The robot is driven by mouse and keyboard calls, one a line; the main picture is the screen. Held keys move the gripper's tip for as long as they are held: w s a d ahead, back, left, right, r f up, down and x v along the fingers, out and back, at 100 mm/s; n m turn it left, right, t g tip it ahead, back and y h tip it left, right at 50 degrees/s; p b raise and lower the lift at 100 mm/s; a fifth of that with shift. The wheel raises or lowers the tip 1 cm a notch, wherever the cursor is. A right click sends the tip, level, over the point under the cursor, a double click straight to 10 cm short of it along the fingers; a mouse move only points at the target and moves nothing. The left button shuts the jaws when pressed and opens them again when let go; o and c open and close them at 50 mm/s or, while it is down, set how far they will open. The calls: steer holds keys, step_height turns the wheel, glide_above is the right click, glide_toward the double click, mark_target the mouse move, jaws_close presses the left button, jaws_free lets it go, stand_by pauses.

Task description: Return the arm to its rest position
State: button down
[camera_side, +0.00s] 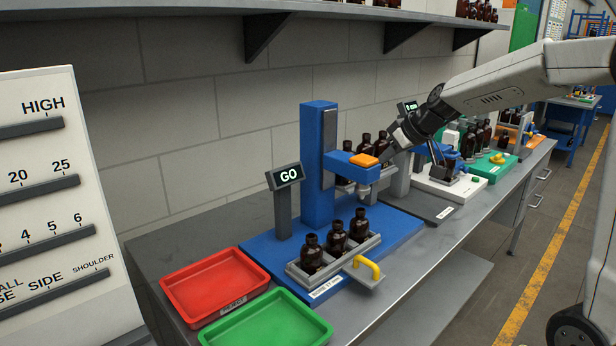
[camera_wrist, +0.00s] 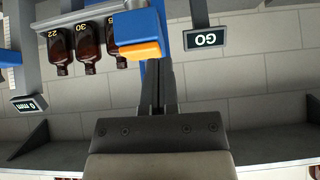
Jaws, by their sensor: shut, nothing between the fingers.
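My gripper (camera_side: 385,156) is at the end of my arm, which comes in from the upper right. It is shut and empty beside the orange button (camera_side: 364,160) on the blue head of a press (camera_side: 318,165). In the wrist view, the closed dark fingers (camera_wrist: 158,70) point at the press, close to the orange button (camera_wrist: 139,50). I cannot tell whether they touch it. Three amber bottles (camera_side: 335,237) stand in a grey holder (camera_side: 340,275) with a yellow handle below the press head.
A GO display (camera_side: 289,176) stands left of the press. A red tray (camera_side: 215,285) and a green tray (camera_side: 265,322) lie at the bench's front left. More stations and bottles line the bench to the right. A shelf (camera_side: 220,13) runs above.

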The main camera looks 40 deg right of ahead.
steer(key=s+a+f+g, duration=0.5)
steer(key=s+a+f, duration=1.1)
steer(key=f, duration=0.3)
steer(key=shift+a+f, duration=0.35)
steer(key=shift+a, duration=0.1)
